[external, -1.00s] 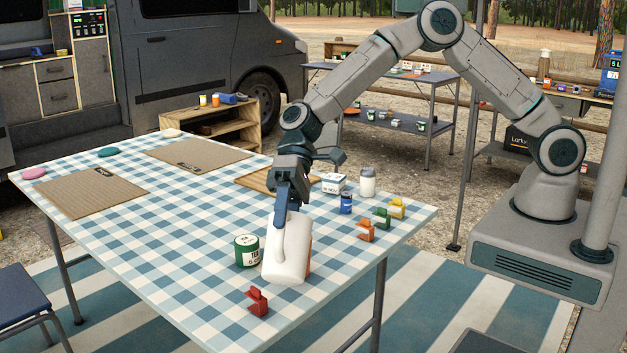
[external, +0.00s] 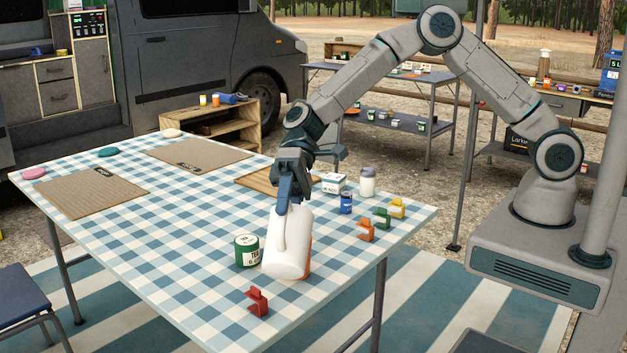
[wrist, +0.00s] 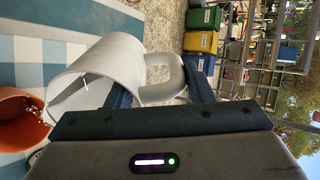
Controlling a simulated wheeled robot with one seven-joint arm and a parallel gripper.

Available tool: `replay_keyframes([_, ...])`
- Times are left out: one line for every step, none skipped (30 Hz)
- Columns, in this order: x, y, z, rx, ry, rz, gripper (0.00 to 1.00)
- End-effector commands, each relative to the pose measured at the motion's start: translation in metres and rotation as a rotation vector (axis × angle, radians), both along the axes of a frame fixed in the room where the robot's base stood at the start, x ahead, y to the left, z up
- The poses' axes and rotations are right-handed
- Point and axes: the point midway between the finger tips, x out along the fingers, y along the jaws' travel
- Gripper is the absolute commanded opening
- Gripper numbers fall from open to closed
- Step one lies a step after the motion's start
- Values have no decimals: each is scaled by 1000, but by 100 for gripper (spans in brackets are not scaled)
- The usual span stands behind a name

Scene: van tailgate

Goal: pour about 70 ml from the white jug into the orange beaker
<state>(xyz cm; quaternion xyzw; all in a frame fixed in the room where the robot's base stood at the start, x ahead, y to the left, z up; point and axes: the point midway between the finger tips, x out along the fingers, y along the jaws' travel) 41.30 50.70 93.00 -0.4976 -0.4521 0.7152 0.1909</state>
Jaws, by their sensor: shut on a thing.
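The white jug (external: 288,250) is held tilted above the front part of the checked table. My gripper (external: 288,198) is shut on its handle. In the wrist view my gripper (wrist: 163,92) has a finger on each side of the handle, and the jug (wrist: 112,68) has its open mouth towards the orange beaker. The orange beaker (wrist: 18,122) stands on the cloth, partly cut off by the picture edge. Small white specks show in and over it. In the external view only a strip of the beaker (external: 308,262) shows behind the jug. Its fill level cannot be read.
A green-and-white tin (external: 247,251) stands just left of the jug. A red clip-like piece (external: 258,301) lies in front. Several coloured pieces, a blue can (external: 346,203) and a white-bodied jar (external: 368,183) stand to the right.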

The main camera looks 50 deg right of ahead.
Motion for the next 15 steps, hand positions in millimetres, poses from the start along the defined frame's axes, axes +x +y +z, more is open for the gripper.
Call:
replay_keyframes([1, 0, 1, 2, 0, 0, 5])
replay_keyframes([2, -1, 1, 3, 0, -1, 5])
replay_keyframes([2, -2, 1, 4, 1, -1, 5])
replay_keyframes([2, -2, 1, 5, 2, 0, 5])
replay_keyframes([2, -2, 1, 6, 2, 0, 5])
replay_keyframes([4, -3, 1, 8, 3, 0, 5])
replay_keyframes([3, -3, 1, 8, 4, 1, 5])
replay_keyframes([4, -3, 1, 9, 4, 0, 5])
replay_keyframes([4, -4, 2, 10, 5, 0, 5])
replay_keyframes([4, -4, 2, 11, 5, 2, 5])
replay_keyframes([4, -4, 2, 13, 6, 1, 5])
replay_keyframes([5, -4, 2, 14, 6, 1, 4])
replay_keyframes([4, -4, 2, 15, 8, 2, 4])
replay_keyframes([5, -5, 2, 16, 8, 2, 4])
replay_keyframes([5, -5, 2, 18, 9, 2, 4])
